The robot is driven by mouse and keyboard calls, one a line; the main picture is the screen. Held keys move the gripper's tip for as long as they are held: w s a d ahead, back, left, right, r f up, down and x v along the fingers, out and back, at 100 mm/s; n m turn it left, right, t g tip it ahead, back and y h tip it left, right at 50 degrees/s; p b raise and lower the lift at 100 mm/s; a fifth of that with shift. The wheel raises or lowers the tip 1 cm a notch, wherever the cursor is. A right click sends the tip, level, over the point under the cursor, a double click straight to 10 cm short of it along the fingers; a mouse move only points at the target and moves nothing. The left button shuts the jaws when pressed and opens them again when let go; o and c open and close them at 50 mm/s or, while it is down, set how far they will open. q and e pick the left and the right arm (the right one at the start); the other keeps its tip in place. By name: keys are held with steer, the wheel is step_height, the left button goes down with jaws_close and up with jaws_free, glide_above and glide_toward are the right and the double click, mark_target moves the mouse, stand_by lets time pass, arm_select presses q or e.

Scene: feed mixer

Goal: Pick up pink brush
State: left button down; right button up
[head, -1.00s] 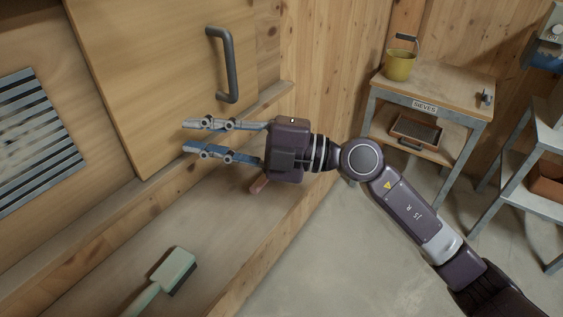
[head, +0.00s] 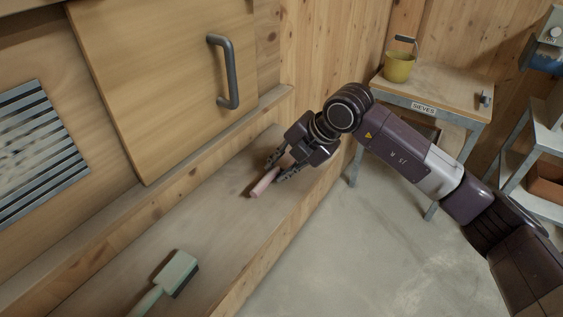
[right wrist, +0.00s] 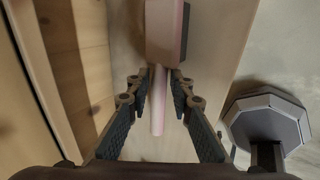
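The pink brush (head: 264,184) lies in the wooden trough, partly hidden by my right gripper (head: 279,173). In the right wrist view its pink head (right wrist: 165,32) is at the top, with a dark bristle side on the right. Its pale handle (right wrist: 158,110) runs down between the fingers. My right gripper (right wrist: 163,74) is open around the handle, one finger on each side, with gaps visible beside the handle. Whether the tips touch it is not clear. My left gripper is not in view.
A green brush (head: 177,272) lies in the trough at the lower left. A wooden panel with a grey handle (head: 225,72) and a slatted vent (head: 35,150) are behind. A table (head: 440,90) with a yellow bucket (head: 399,67) stands at the back right.

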mark_target(274, 168)
steer(key=shift+x, duration=1.25)
jaws_close()
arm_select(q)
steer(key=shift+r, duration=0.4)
arm_select(e)
steer(key=shift+r, duration=0.1)
